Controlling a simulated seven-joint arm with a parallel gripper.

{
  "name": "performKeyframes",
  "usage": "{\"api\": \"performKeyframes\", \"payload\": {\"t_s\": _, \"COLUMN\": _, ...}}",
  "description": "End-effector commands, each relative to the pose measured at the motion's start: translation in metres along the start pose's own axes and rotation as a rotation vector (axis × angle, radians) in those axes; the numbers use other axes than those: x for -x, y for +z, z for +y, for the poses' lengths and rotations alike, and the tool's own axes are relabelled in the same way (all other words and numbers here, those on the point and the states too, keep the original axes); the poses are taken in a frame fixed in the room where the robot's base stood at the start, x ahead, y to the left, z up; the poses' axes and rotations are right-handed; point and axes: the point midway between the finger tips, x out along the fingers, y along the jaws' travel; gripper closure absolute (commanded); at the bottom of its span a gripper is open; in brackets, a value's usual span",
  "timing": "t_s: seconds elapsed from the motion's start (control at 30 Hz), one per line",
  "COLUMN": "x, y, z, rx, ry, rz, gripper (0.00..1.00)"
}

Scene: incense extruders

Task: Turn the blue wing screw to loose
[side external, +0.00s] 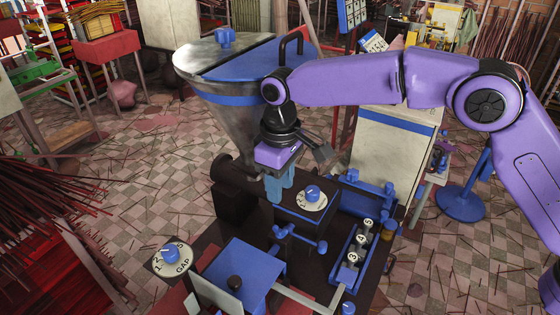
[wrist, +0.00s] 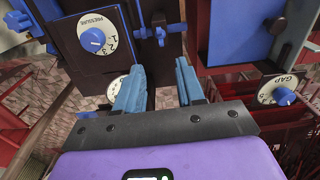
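A small blue winged piece on a dark rod, which looks like the wing screw (side external: 281,232), sits on the front of the dark machine, just below the pressure dial panel. In the wrist view the winged piece (wrist: 159,31) shows at the top centre, beyond my fingertips. My gripper (side external: 280,188) is above and behind it in the side view, pointing down beside the pressure dial, apart from the screw. In the wrist view my gripper (wrist: 158,84) has its two light blue fingers spread with nothing between them. I cannot tell how tight the screw is.
A pressure dial (side external: 312,193) is close right of my fingers. A gap dial (side external: 170,255) is at the lower left. A blue cover (side external: 242,272) and a tray of numbered dies (side external: 343,262) flank the screw. A large metal hopper (side external: 226,115) stands behind my gripper.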

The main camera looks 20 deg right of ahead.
Motion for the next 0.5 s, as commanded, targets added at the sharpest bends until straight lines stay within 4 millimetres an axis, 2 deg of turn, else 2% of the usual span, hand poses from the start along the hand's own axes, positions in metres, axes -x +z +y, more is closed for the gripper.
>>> {"api": "performKeyframes", "payload": {"t_s": 0.03, "x": 0.011, "y": -0.001, "z": -0.001, "rx": 0.001, "ry": 0.0, "rz": 0.005, "gripper": 0.62}}
{"api": "performKeyframes", "payload": {"t_s": 0.2, "x": 0.036, "y": -0.001, "z": 0.0, "rx": 0.001, "ry": 0.0, "rz": 0.003, "gripper": 0.62}}
{"api": "performKeyframes", "payload": {"t_s": 0.33, "x": 0.047, "y": -0.001, "z": 0.0, "rx": 0.0, "ry": 0.0, "rz": 0.002, "gripper": 0.62}}
{"api": "performKeyframes", "payload": {"t_s": 0.5, "x": 0.052, "y": 0.0, "z": 0.0, "rx": 0.001, "ry": 0.0, "rz": 0.0, "gripper": 0.62}}
